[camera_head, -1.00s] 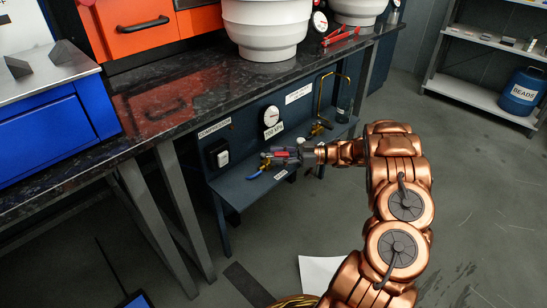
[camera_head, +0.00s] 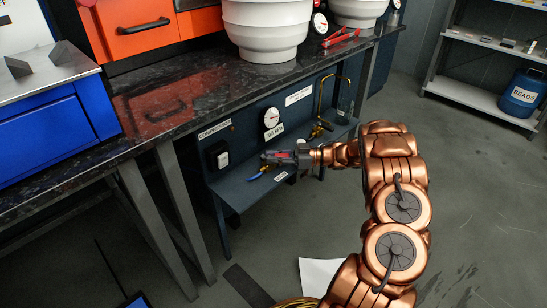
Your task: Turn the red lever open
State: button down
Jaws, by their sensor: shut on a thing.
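My gripper (camera_head: 268,157) is at the low panel under the dark counter, above its narrow shelf. It is small in view and shut. A bit of the red lever (camera_head: 286,154) shows between the dark gripper parts. Most of the lever and its valve are hidden by the gripper, so its exact angle cannot be told.
A round gauge (camera_head: 271,117) and a white switch (camera_head: 221,156) are on the panel near my gripper. A brass valve (camera_head: 318,130) with a yellow pipe stands to the right. The counter edge (camera_head: 230,110) overhangs above. The floor in front is mostly open.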

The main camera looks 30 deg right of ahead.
jog(key=shift+w+n+g+y, duration=0.1)
jog(key=shift+n+g+y, duration=0.4)
jog(key=shift+n+g, duration=0.3)
jog(key=c, duration=1)
grip_release()
jog(key=shift+c, duration=0.2)
jog(key=shift+d, duration=0.15)
jog(key=v, duration=0.9)
jog(key=shift+d, duration=0.3)
jog(key=shift+v, duration=1.1)
jog(key=shift+c, duration=0.2)
